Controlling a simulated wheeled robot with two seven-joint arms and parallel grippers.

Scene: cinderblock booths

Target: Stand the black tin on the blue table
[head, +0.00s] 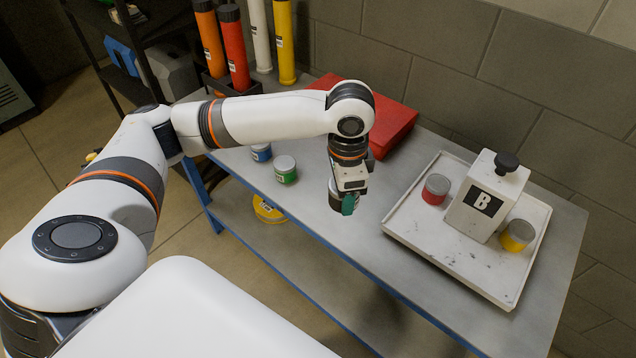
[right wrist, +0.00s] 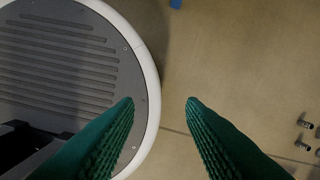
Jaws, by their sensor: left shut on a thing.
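The blue table (head: 400,258) has a grey top with blue edges and legs, and it stands along the block wall. My left gripper (head: 348,205) is over the table near its front edge, pointing down, in the head view. It is shut on a dark tin, the black tin (head: 334,199), mostly hidden behind the gripper. I cannot tell whether the tin touches the table top. My right gripper (right wrist: 160,103) shows green ridged fingers, open and empty above the floor in the right wrist view.
Green (head: 285,170) and blue (head: 261,153) tins stand at left. A red case (head: 394,125) lies behind.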

